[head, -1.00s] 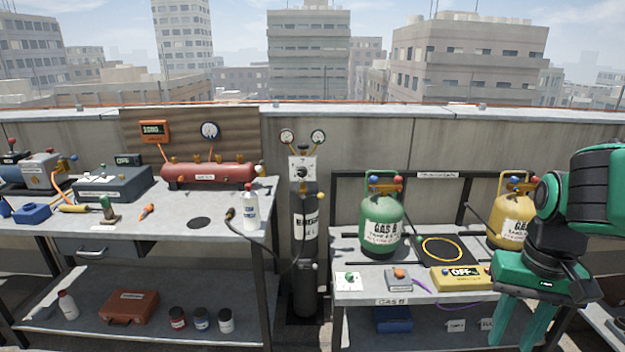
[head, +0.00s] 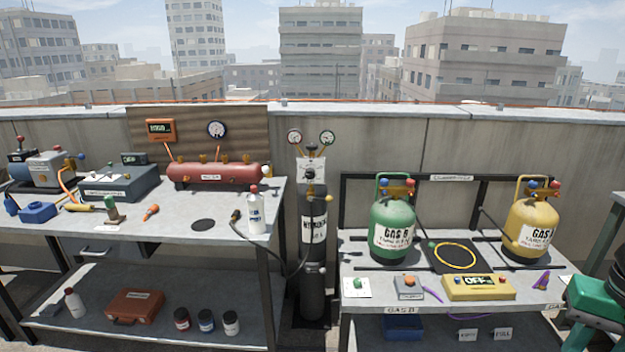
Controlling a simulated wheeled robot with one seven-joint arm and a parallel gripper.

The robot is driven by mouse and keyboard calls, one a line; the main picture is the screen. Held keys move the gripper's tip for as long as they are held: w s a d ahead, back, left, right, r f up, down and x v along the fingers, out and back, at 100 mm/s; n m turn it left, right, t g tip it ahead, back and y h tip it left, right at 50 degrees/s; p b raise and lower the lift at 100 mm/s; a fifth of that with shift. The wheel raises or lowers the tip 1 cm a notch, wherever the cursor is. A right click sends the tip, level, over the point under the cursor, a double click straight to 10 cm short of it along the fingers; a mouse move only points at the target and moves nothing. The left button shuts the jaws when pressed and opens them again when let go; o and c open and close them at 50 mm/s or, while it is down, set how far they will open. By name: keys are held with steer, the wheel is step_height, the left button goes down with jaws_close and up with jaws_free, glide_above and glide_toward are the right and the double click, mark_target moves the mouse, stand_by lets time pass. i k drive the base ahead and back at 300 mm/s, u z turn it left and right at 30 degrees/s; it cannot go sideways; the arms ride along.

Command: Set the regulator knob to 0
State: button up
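The regulator knob (head: 310,174) is a small dark knob on a white plate (head: 311,165) at the top of the dark gas cylinder (head: 313,270), in the middle of the head view. Two round gauges, a left one (head: 294,137) and a right one (head: 327,137), sit above it. The scale marks and the knob's setting are too small to read. My gripper (head: 590,325) is only partly in view at the lower right edge, far from the knob. Its fingers are cut off or unclear, so its opening does not show.
A left bench (head: 170,215) holds a red tank (head: 212,173); a black hose (head: 275,272) droops between it and the cylinder. A right bench (head: 380,292) holds a green cylinder (head: 393,222), a yellow cylinder (head: 531,222) and a yellow OFF box (head: 480,287). The space before the knob looks clear.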

mark_target(310, 173)
steer(key=i, duration=1)
